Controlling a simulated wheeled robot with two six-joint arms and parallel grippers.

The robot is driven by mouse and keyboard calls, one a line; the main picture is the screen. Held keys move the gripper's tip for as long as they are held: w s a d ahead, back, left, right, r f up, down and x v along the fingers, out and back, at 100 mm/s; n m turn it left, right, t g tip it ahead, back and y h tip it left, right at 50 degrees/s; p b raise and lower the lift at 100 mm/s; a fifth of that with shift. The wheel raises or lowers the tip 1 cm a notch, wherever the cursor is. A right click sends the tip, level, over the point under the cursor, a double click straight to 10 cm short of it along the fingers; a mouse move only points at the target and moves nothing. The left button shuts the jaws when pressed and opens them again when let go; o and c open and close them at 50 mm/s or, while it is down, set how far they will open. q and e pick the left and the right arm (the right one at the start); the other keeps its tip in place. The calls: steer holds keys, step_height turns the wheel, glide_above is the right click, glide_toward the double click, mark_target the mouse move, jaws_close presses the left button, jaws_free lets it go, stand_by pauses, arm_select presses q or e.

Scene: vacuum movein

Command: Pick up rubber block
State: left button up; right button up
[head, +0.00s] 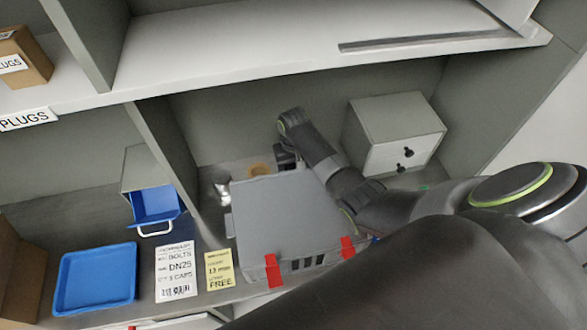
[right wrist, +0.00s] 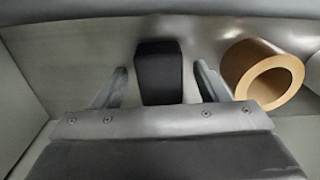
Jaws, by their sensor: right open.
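A black rubber block (right wrist: 160,72) sits on the grey shelf floor in the right wrist view. My right gripper (right wrist: 160,70) is open, with one finger on each side of the block and a visible gap on both sides. It is not holding the block. In the head view my right arm reaches down behind the grey box, where the gripper is mostly hidden, and I cannot make out the block clearly there. My left gripper is not in view.
A tan ring or roll (right wrist: 264,75) lies close beside the right finger; it also shows in the head view (head: 258,168). A grey box (head: 280,218) with red clips stands in front. A drawer cabinet (head: 396,132) stands to the right, a blue tray (head: 97,279) at left.

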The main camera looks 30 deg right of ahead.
steer(key=shift+f, duration=0.3)
steer(key=c, duration=1.1)
steer(key=shift+r, duration=0.1)
steer(key=shift+c, duration=0.2)
